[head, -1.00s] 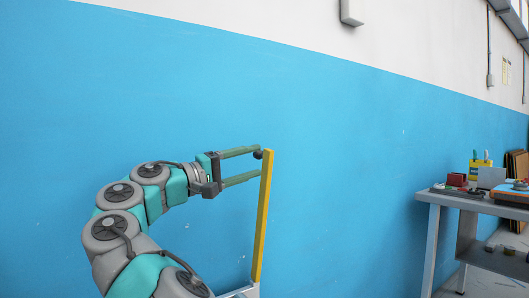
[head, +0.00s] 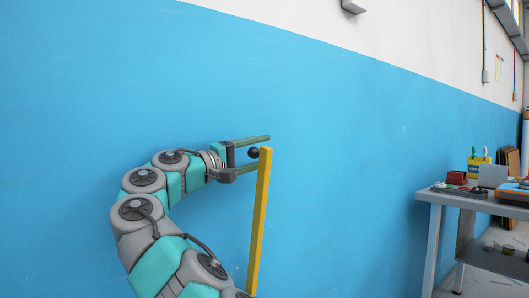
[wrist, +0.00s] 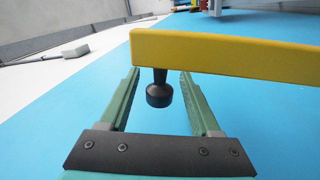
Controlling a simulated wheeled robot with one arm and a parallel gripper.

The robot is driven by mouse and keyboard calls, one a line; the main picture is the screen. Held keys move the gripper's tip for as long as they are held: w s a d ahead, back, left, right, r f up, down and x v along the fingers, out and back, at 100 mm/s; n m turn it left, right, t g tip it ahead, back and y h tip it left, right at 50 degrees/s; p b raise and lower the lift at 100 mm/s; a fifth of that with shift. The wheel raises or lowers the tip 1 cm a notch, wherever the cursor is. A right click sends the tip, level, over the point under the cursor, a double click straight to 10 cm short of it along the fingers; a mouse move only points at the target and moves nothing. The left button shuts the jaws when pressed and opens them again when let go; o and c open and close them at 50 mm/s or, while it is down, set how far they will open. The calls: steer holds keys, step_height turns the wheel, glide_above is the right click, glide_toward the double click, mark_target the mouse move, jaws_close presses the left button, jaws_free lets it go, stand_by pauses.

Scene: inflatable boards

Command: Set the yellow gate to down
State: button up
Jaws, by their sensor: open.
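The yellow gate (head: 260,215) is a narrow bar that stands nearly upright in the head view, with its top end beside my gripper. In the wrist view the yellow bar (wrist: 225,53) crosses the upper part of the picture. A black knob (wrist: 159,90) sticks out from the bar near its end; it also shows in the head view (head: 253,153). My gripper (wrist: 158,95) is open, with one green finger on each side of the knob. A gap shows between the knob and both fingers. The gate's lower end is out of view.
A blue and white wall (head: 340,130) stands behind the gate. A grey workbench (head: 435,197) with tools and boxes stands at the right. The floor between the gate and the workbench is not in view.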

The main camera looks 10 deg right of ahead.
steer(key=shift+x, duration=0.85)
steer(key=shift+c, duration=0.2)
jaws_close()
steer(key=shift+w, duration=0.1)
stand_by(0.5)
